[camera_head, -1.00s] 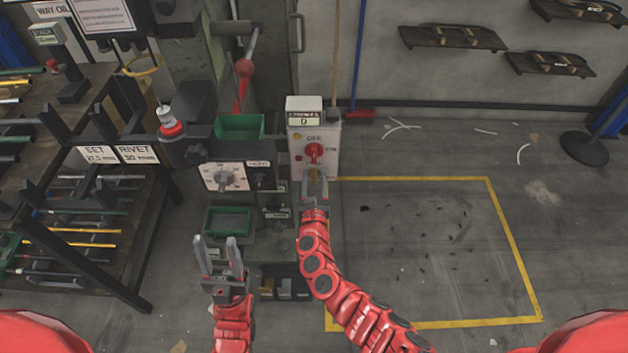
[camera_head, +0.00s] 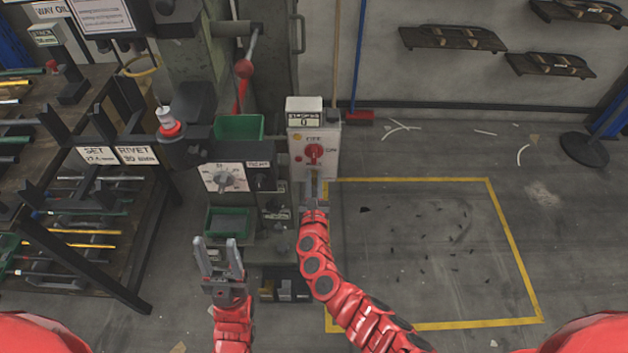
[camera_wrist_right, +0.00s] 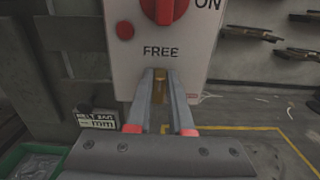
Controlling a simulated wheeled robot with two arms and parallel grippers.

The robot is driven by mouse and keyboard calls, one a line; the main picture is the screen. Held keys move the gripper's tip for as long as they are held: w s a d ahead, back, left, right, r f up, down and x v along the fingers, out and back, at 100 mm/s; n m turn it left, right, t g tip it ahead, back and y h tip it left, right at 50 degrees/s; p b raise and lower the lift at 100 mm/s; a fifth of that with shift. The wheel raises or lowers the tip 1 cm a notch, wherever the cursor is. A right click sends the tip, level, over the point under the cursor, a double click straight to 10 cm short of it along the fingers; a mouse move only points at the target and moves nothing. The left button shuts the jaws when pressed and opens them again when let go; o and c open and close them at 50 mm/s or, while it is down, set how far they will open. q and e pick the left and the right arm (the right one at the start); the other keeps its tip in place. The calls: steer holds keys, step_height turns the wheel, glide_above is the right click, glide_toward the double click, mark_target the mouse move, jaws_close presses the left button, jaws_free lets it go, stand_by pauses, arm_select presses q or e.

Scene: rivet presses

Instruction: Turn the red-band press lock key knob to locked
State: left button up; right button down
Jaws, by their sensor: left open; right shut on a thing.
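A pale control box (camera_head: 326,140) on the press front carries a red rotary switch (camera_head: 314,154). Below it, under the word FREE, is the small brass lock key knob (camera_wrist_right: 160,76). My right gripper (camera_head: 315,180) is shut on this knob, and its fingers hide most of it. In the right wrist view the fingertips (camera_wrist_right: 160,74) stand on both sides of the brass. My left gripper (camera_head: 220,246) is open and empty, with fingers pointing up, below the green bin (camera_head: 228,221).
A white dial panel (camera_head: 223,178) and another green bin (camera_head: 240,127) are left of the box. A rack of rods (camera_head: 85,215) is at the left. Yellow-marked floor (camera_head: 430,250) is open at the right.

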steer(key=shift+d+f+m+b, duration=0.25)
steer(key=shift+m+b, duration=2.35)
steer(key=shift+m, duration=0.35)
steer(key=shift+d+f+m+b, duration=0.25)
steer(key=shift+f+m+b, duration=0.05)
steer(key=shift+m+b, duration=2.45)
steer(key=shift+d+f+m+b, duration=0.25)
steer(key=shift+m+b, duration=2.2)
steer(key=shift+m, duration=0.65)
steer(key=c, duration=0.8)
jaws_free()
steer(key=s, duration=1.7)
steer(key=shift+s+p, duration=0.25)
steer(key=shift+p, duration=0.05)
